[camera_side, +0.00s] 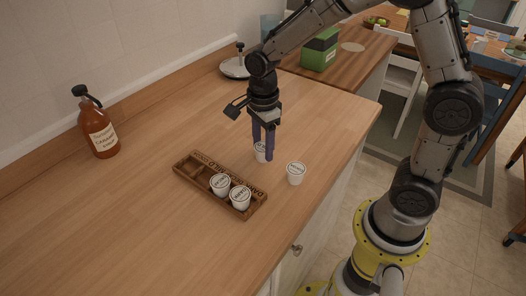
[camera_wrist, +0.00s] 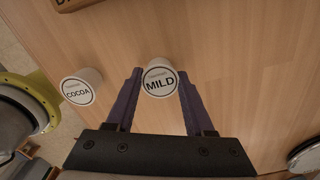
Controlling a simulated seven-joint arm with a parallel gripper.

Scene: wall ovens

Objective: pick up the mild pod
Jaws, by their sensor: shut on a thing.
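The mild pod (camera_wrist: 160,82) is a small white cup whose round lid reads MILD in the wrist view. My gripper (camera_wrist: 158,85) has its two purple fingers on either side of the pod and is shut on it. In the side view my gripper (camera_side: 263,157) points down at the counter, and the pod (camera_side: 259,153) shows partly between the fingers. I cannot tell whether the pod still touches the counter.
A cocoa pod (camera_wrist: 81,87) stands beside it, also in the side view (camera_side: 296,174). A wooden rack (camera_side: 188,171) holds two white pods (camera_side: 220,184) (camera_side: 240,197). A caramel-coloured bottle (camera_side: 101,134) stands at left. A green box (camera_side: 320,49) is behind. The counter's left front is clear.

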